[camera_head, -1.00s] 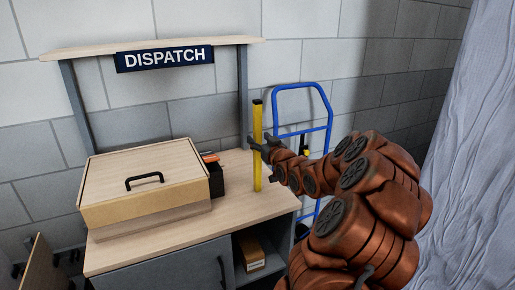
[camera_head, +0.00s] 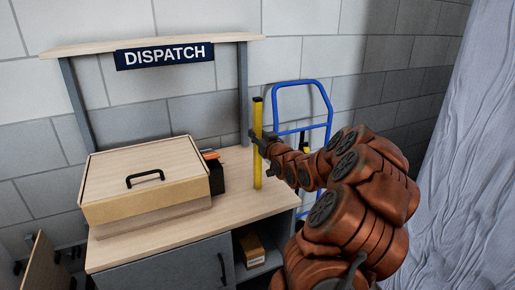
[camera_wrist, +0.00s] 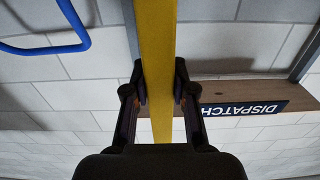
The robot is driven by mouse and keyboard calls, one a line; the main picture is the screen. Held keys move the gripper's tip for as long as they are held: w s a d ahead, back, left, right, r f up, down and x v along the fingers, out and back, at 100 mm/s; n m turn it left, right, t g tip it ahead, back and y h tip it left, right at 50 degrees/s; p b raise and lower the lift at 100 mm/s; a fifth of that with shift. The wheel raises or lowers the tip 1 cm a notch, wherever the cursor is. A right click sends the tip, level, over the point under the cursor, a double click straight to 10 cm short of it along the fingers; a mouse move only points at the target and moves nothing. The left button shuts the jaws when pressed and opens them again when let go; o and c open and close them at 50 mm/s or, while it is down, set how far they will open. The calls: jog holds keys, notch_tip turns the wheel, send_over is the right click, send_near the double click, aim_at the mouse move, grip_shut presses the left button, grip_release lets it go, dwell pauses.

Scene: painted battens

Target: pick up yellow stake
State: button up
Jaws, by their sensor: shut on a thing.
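The yellow stake (camera_head: 257,165) stands upright at the right end of the wooden desk, with a black cap at its top. It also shows in the wrist view (camera_wrist: 157,60), running between the two fingers. My gripper (camera_head: 256,138) is shut on the stake above its middle. In the wrist view the fingers (camera_wrist: 160,85) press on it from both sides. In the head view the stake's lower end appears close to the desk surface; I cannot tell whether it touches.
A large lidded wooden box (camera_head: 145,187) with a black handle fills the desk's left. A dark holder (camera_head: 216,177) stands beside it. A shelf with a DISPATCH sign (camera_head: 165,56) spans above. A blue hand truck (camera_head: 303,100) stands behind, right of the desk (camera_head: 180,232).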

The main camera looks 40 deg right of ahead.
jog(key=shift+r, duration=0.1)
grip_shut()
jog(key=shift+r+b, duration=0.5)
jog(key=shift+r, duration=1.1)
jog(key=shift+s+r, duration=0.1)
jog(key=shift+s, duration=0.2)
jog(key=b, duration=0.3)
send_near(259, 126)
jog(key=shift+s+a+r, duration=0.2)
jog(key=shift+s+a, duration=0.15)
jog(key=shift+s, duration=0.35)
jog(key=shift+s+a+r, duration=0.2)
jog(key=shift+s+a, duration=0.15)
jog(key=shift+s, duration=0.35)
jog(key=shift+s+a+r, duration=0.25)
jog(key=shift+s+a, duration=0.1)
jog(key=shift+s, duration=0.35)
